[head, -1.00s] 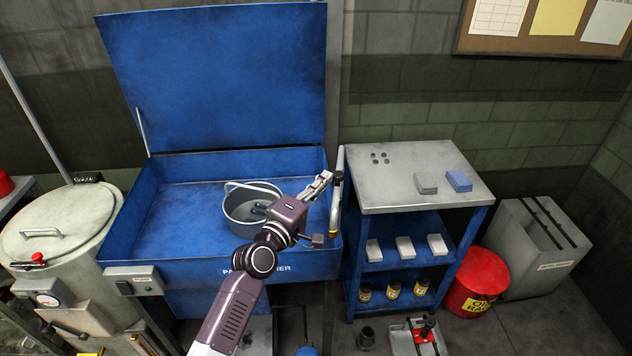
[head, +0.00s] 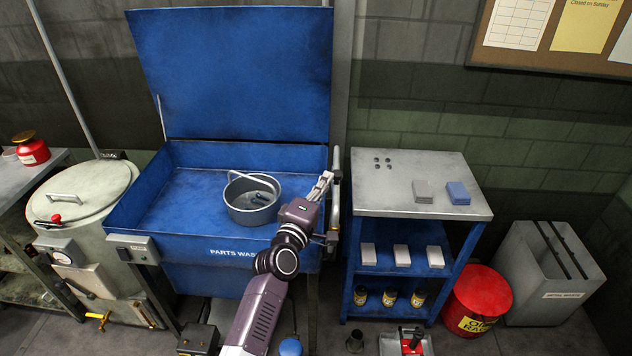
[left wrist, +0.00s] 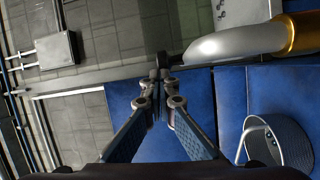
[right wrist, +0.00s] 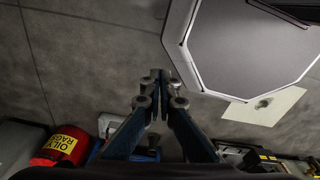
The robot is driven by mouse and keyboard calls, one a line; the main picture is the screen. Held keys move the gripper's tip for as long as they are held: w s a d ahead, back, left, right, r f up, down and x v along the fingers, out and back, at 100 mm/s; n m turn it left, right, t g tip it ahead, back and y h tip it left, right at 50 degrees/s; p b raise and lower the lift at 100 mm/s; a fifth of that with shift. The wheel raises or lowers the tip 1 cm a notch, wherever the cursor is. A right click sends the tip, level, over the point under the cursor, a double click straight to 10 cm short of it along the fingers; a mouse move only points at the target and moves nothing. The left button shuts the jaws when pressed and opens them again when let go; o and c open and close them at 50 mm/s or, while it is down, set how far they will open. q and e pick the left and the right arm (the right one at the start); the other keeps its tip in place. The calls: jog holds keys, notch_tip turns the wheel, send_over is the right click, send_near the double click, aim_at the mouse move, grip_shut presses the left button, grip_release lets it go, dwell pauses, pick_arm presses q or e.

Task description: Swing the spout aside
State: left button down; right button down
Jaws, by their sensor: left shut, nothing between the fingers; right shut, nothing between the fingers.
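The spout (head: 336,190) is a silver pipe with a brass tip at the right edge of the blue parts washer (head: 150,205). In the left wrist view the spout (left wrist: 235,40) runs to the right from just beyond my fingertips, its brass end (left wrist: 298,34) at the upper right. My left gripper (head: 326,177) is shut and empty, close beside the spout on its left. It shows in the left wrist view too (left wrist: 160,82); I cannot tell whether it touches the pipe. My right gripper (right wrist: 160,85) is shut and empty over the floor, outside the head view.
A grey bucket (head: 240,210) with dark parts stands in the washer basin, left of my left gripper. A blue cart (head: 400,200) with a grey top stands close to the right of the spout. The raised lid (head: 235,70) is behind.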

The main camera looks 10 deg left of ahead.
aim_at(337, 195)
pick_arm(q)
jog(key=shift+s+d+r+h, duration=0.15)
jog(key=shift+d+r, duration=0.1)
jog(key=shift+d, duration=0.3)
jog(key=shift+d+r+h, duration=0.15)
jog(key=shift+d+r, duration=0.05)
jog(key=shift+d, duration=0.3)
jog(key=shift+s, duration=0.1)
jog(key=shift+s+d+f, duration=0.25)
jog(key=shift+s+d, duration=0.15)
jog(key=shift+d, duration=0.05)
jog(key=shift+s+a+f, duration=0.2)
jog(key=shift+s+f, duration=0.05)
jog(key=shift+s, duration=0.25)
jog(key=shift+s+a+f, duration=0.15)
jog(key=shift+s+f, duration=0.05)
jog(key=shift+s, duration=0.25)
jog(key=s+a, duration=0.5)
jog(key=s, duration=0.3)
jog(key=shift+s+a, duration=0.2)
pick_arm(e)
jog(key=shift+f, duration=0.15)
pick_arm(q)
jog(key=shift+a, duration=0.1)
